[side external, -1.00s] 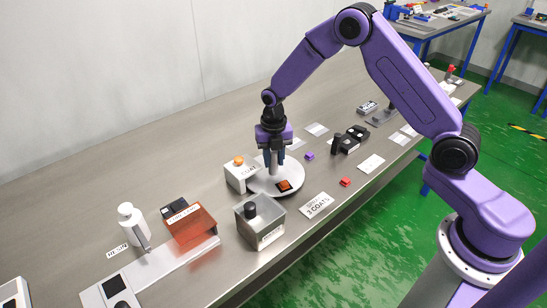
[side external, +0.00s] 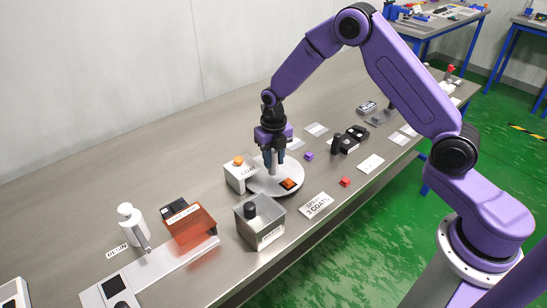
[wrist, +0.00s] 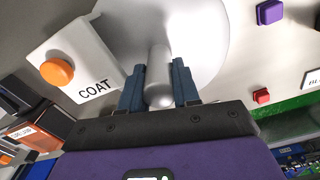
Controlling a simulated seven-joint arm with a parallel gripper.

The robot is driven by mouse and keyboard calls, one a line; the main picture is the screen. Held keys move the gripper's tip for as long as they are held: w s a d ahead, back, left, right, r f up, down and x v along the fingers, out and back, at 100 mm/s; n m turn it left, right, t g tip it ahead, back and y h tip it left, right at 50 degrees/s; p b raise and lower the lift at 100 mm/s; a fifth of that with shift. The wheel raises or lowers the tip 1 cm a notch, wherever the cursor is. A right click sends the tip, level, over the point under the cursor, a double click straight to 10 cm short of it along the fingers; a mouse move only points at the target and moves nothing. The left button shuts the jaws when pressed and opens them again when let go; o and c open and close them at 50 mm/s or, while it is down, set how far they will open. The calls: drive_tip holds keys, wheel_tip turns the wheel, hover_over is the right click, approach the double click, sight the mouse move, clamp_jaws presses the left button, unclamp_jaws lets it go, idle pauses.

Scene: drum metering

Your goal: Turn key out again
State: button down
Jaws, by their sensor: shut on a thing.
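A round white turntable disc (side external: 262,186) lies on the bench beside a white box marked COAT (side external: 240,176) with an orange button (side external: 239,160). A small square key (side external: 288,184), dark with an orange top, lies near the disc's front right rim. An upright pale post (wrist: 160,75) stands at the disc's middle. My gripper (side external: 273,164) points down over the disc, its blue fingers shut on the post. In the wrist view my fingers (wrist: 160,88) sit either side of the post; the key cannot be made out there.
A clear box with a black knob (side external: 260,222) stands in front of the disc. A purple cube (side external: 309,156), a red cube (side external: 345,182) and a "3 COATS" card (side external: 317,205) lie right.

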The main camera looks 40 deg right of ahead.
drive_tip(key=c, duration=0.8)
unclamp_jaws()
